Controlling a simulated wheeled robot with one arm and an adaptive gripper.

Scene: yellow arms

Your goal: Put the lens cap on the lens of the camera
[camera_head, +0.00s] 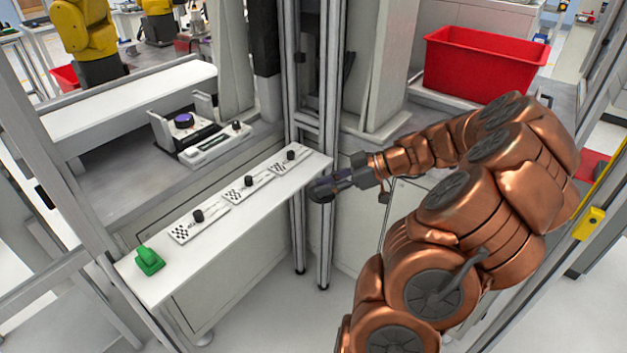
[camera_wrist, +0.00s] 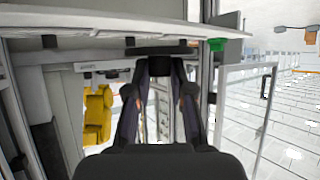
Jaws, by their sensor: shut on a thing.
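My gripper (camera_head: 328,188) is out past the right end of the white shelf, at about its height. In the wrist view, its two dark fingers (camera_wrist: 160,66) close in on a thin dark piece (camera_wrist: 160,50) seen edge-on, apparently the lens cap. Its face and details cannot be made out. A device with a round purple-blue lens (camera_head: 184,120), apparently the camera, sits on the grey worktop behind the shelf, left of my gripper and well apart from it. The lens faces up and looks uncovered.
The white shelf (camera_head: 180,268) carries several checkered plates with black knobs (camera_head: 198,215) and a green block (camera_head: 149,260), also in the wrist view (camera_wrist: 217,45). A metal post (camera_head: 316,240) stands close by my gripper. A red bin (camera_head: 485,64) is at the back right.

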